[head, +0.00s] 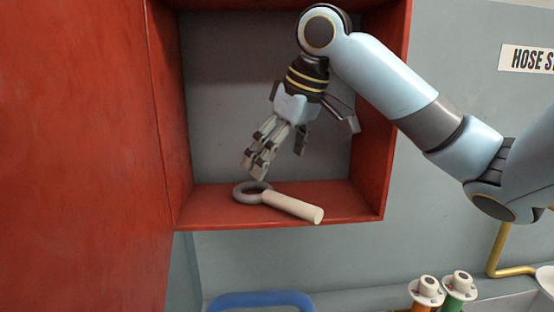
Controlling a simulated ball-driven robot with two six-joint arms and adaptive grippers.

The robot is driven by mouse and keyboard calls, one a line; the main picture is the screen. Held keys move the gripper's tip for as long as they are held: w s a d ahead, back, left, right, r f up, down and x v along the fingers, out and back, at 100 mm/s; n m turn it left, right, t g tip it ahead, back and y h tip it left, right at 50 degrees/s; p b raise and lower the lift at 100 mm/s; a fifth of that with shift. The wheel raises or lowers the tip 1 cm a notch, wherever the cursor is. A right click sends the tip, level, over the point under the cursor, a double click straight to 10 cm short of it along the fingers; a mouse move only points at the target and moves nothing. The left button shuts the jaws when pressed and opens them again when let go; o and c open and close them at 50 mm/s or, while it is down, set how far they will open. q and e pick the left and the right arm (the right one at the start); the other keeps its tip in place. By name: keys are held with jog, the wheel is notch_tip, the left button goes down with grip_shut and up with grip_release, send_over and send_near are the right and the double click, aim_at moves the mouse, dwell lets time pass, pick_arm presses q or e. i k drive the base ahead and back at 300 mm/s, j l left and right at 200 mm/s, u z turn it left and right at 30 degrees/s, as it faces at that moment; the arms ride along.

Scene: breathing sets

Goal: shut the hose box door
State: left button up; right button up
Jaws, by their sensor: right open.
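The hose box (371,190) is a red open-fronted cabinet on the grey wall. Its red door (80,150) stands wide open, swung out to the left and filling the left of the head view. My right gripper (280,165) hangs in front of or within the box opening, fingers pointing down, open and empty. I cannot tell exactly how deep it is. Below it, on the box floor, lie a grey ring (248,193) and a cream cylinder (293,207), which touch or overlap. My left gripper is not in view.
My right arm crosses the box's right side. A sign (528,59) is on the wall at right. Below are a blue curved handle (260,300), a yellow pipe (497,250), and orange (424,294) and green (457,291) cylinders with white tops.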

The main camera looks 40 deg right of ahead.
aim_at(85, 223)
jog(key=k, duration=1.5)
